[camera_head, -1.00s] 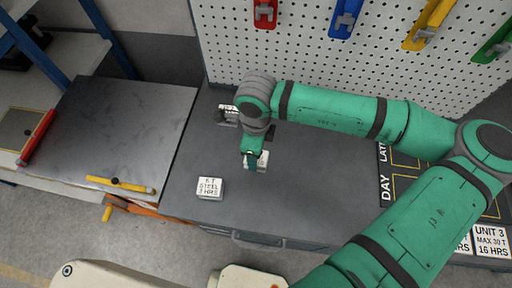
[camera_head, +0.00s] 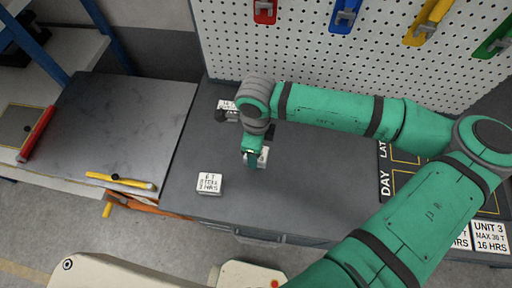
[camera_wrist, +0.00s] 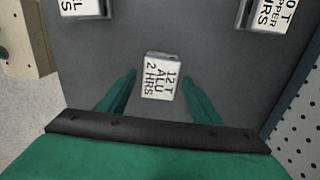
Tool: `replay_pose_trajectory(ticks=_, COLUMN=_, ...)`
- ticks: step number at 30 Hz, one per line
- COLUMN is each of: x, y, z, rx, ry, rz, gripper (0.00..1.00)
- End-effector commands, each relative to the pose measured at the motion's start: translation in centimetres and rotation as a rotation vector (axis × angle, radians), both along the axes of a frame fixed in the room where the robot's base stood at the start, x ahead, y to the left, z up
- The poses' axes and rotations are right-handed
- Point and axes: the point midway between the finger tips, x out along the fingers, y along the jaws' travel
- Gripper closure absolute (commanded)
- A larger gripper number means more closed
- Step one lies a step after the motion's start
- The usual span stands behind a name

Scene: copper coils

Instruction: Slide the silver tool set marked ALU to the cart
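The ALU tool set is a small silver block with a white label, "12 T ALU 2 HRS" (camera_wrist: 160,77). It lies on the dark grey bench top; in the head view it (camera_head: 263,156) is partly hidden by my gripper (camera_head: 252,160). In the wrist view my gripper (camera_wrist: 160,79) is open, with one green finger on each side of the block and visible gaps between. The fingertips reach about its far part; their height above the bench is unclear. The cart (camera_head: 125,125), with a grey metal top, stands left of the bench.
A block marked STEEL (camera_head: 209,183) lies near the bench's front edge. Another block (camera_head: 229,109), marked COPPER in the wrist view (camera_wrist: 271,12), lies at the back. A yellow bar (camera_head: 120,181) and a red bar (camera_head: 37,134) edge the cart top. A pegboard (camera_head: 350,75) rises behind.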

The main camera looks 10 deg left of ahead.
Motion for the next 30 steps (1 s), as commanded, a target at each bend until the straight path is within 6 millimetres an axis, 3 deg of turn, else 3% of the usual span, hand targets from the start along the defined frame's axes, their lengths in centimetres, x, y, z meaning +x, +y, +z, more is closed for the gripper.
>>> replay_pose_trajectory(ticks=1, x=0.0, y=0.0, z=0.0, rx=0.0, ry=0.0, rz=0.0, gripper=0.53)
replay_pose_trajectory(ticks=4, x=0.0, y=0.0, z=0.0, rx=0.0, ry=0.0, rz=0.0, gripper=0.77)
replay_pose_trajectory(ticks=5, x=0.0, y=0.0, z=0.0, rx=0.0, ry=0.0, rz=0.0, gripper=0.79)
replay_pose_trajectory(ticks=11, x=0.0, y=0.5, z=0.0, rx=0.0, ry=-0.001, rz=0.002, gripper=0.79)
replay_pose_trajectory(ticks=30, x=0.1, y=5.8, z=0.1, rx=0.001, ry=-0.001, rz=0.002, gripper=0.79)
